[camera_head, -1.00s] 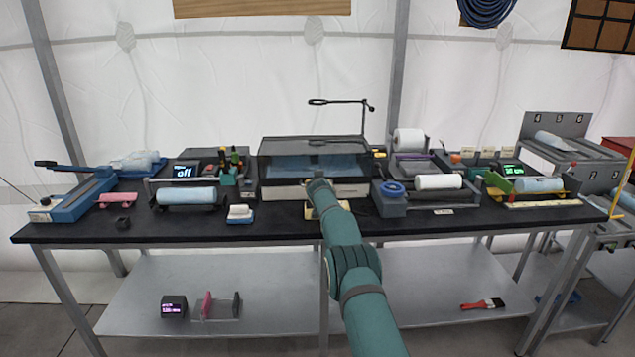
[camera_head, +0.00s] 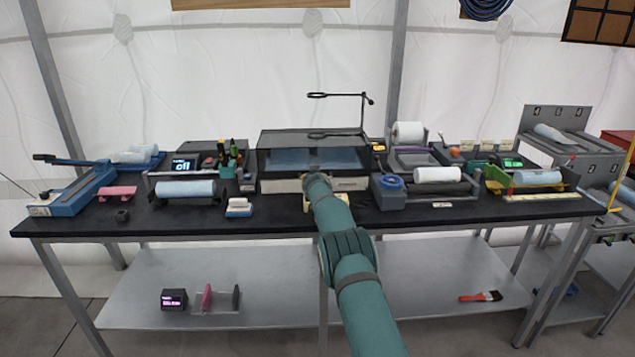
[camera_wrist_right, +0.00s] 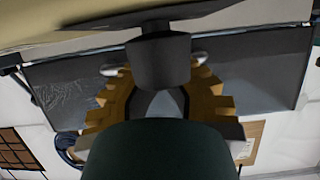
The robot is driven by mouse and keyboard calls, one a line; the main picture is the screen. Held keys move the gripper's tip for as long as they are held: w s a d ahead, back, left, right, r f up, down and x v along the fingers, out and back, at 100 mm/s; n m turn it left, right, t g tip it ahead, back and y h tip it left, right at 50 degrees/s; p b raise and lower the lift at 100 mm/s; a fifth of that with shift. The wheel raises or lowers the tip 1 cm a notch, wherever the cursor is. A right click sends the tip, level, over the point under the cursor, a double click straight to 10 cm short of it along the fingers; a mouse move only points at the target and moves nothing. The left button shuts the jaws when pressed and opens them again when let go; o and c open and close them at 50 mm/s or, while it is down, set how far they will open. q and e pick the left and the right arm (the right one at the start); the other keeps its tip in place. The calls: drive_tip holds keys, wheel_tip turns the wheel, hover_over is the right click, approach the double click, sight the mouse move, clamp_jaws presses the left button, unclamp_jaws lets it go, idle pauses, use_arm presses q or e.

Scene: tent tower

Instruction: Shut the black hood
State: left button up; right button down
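The black hood (camera_head: 313,140) is a dark box with a clear front, on a pale base at the middle of the bench. In the head view its front looks upright, but I cannot tell how far it is shut. My right gripper (camera_head: 312,172) is at its lower front, mostly hidden behind my teal arm. In the right wrist view my right gripper (camera_wrist_right: 160,82) has its yellow-brown fingers spread apart, with a dark round knob-like part (camera_wrist_right: 158,60) between them. I cannot tell if they touch it. Dark hood panels (camera_wrist_right: 262,68) show behind. My left gripper is not in view.
A thin stand with a ring (camera_head: 340,96) rises behind the hood. A blue-ringed grey box (camera_head: 390,190) stands close on the right, and a tool holder (camera_head: 231,163) on the left. A white block (camera_head: 239,207) lies front left. The front strip of bench is mostly clear.

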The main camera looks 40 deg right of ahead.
drive_tip(key=shift+s+a+r, duration=0.1)
drive_tip(key=shift+s+r, duration=0.2)
drive_tip(key=shift+s, duration=0.5)
drive_tip(key=shift+v, duration=2.6)
drive_tip(key=shift+s, duration=0.1)
